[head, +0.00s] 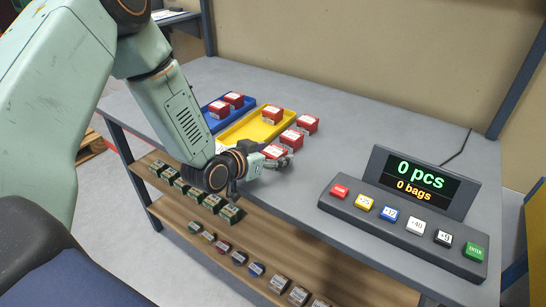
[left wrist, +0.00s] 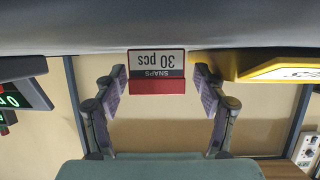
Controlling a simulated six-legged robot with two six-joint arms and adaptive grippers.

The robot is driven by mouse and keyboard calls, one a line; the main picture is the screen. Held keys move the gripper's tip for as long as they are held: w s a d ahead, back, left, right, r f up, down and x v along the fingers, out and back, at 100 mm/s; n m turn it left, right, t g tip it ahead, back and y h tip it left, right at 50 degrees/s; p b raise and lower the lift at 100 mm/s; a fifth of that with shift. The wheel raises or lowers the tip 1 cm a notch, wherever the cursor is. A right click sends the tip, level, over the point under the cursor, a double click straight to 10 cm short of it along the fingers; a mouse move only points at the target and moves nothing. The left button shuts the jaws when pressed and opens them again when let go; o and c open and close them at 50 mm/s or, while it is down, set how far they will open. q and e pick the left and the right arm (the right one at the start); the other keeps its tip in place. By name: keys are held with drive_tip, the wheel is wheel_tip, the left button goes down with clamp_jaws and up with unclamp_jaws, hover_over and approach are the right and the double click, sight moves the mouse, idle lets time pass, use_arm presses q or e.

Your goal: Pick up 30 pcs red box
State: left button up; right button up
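Red boxes with white tops lie on the grey table in the head view. One red box (head: 275,152) is at my left gripper (head: 273,164), near the table's front edge. In the left wrist view, the red box (left wrist: 157,87) appears upside down, labelled SNAPS 30 pcs. It sits between the two fingertips of my left gripper (left wrist: 161,88). The fingers are apart, with a small gap visible at least on the right side, so the gripper looks open. Two more red boxes, one (head: 291,138) and another (head: 307,124), stand behind it. My right gripper is not in view.
A yellow tray (head: 243,129) holds a red box (head: 272,114). A blue tray (head: 213,122) behind it holds two red boxes. A button console (head: 396,227) with a display reading 0 pcs, 0 bags stands right. A wooden shelf below the table carries several small boxes.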

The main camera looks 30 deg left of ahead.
use_arm(q)
drive_tip(key=shift+d+r, duration=0.1)
drive_tip(key=shift+d, duration=0.15)
drive_tip(key=c, duration=0.4)
drive_tip(key=shift+w+a, duration=0.1)
drive_tip(key=c, duration=0.6)
drive_tip(key=shift+c, duration=0.7)
